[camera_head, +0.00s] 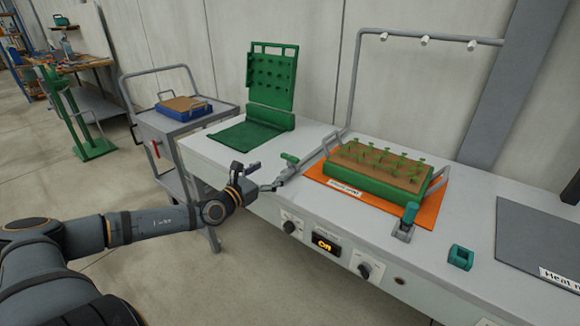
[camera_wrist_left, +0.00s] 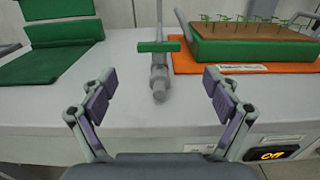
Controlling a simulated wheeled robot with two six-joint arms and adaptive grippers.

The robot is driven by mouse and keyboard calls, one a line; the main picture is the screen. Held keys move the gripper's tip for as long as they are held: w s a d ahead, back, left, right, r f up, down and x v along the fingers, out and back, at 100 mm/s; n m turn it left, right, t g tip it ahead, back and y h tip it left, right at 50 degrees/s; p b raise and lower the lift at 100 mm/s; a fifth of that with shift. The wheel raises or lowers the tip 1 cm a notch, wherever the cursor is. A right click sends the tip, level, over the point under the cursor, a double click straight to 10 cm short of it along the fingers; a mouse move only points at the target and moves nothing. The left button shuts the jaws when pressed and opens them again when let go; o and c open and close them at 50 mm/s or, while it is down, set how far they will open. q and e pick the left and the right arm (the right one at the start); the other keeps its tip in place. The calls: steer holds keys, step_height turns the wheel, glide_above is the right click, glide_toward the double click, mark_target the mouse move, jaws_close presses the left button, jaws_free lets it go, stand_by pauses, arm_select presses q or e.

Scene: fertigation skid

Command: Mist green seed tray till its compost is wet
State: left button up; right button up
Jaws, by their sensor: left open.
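The green seed tray (camera_head: 365,178) sits on an orange mat (camera_head: 412,205) on the white bench. Its compost (camera_head: 380,160) looks light brown, with several seedlings. A grey pipe with three white nozzles (camera_head: 427,41) arches above it; no spray shows. A valve with a green bar handle (camera_head: 290,158) is on the pipe at the bench's front left. The handle also shows in the left wrist view (camera_wrist_left: 158,46), lying across the pipe. My left gripper (camera_head: 257,177) is open and empty, just short of the valve, which appears between its fingers in the wrist view. My right gripper is not seen.
A teal-topped fitting (camera_head: 406,220), a small green block (camera_head: 460,257) and a dark mat (camera_head: 540,240) are to the right. A green pegboard stand (camera_head: 268,95) stands left; a trolley (camera_head: 165,135) is beyond.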

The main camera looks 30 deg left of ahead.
mark_target(288, 159)
arm_select(q)
steer(key=shift+w+a+r+y, duration=0.15)
steer(key=shift+w+a+y, duration=0.15)
steer(key=shift+a, duration=0.05)
steer(key=shift+w+a+p, duration=0.15)
steer(key=shift+w+p, duration=0.1)
steer(key=shift+p, duration=0.05)
steer(key=shift+w, duration=0.3)
steer(key=w+p, duration=0.1)
steer(key=w+d+p, duration=0.1)
steer(key=w+p, duration=0.1)
steer(key=p, duration=0.1)
steer(key=shift+w+d+r, duration=0.2)
steer(key=shift+w+r, duration=0.1)
steer(key=shift+w, duration=0.1)
steer(key=shift+w+d+f, duration=0.1)
steer(key=shift+w+f, duration=0.1)
steer(key=shift+w, duration=1.05)
steer(key=shift+w+d+f, duration=0.1)
steer(key=shift+w+f, duration=0.1)
steer(key=shift+w, duration=1.05)
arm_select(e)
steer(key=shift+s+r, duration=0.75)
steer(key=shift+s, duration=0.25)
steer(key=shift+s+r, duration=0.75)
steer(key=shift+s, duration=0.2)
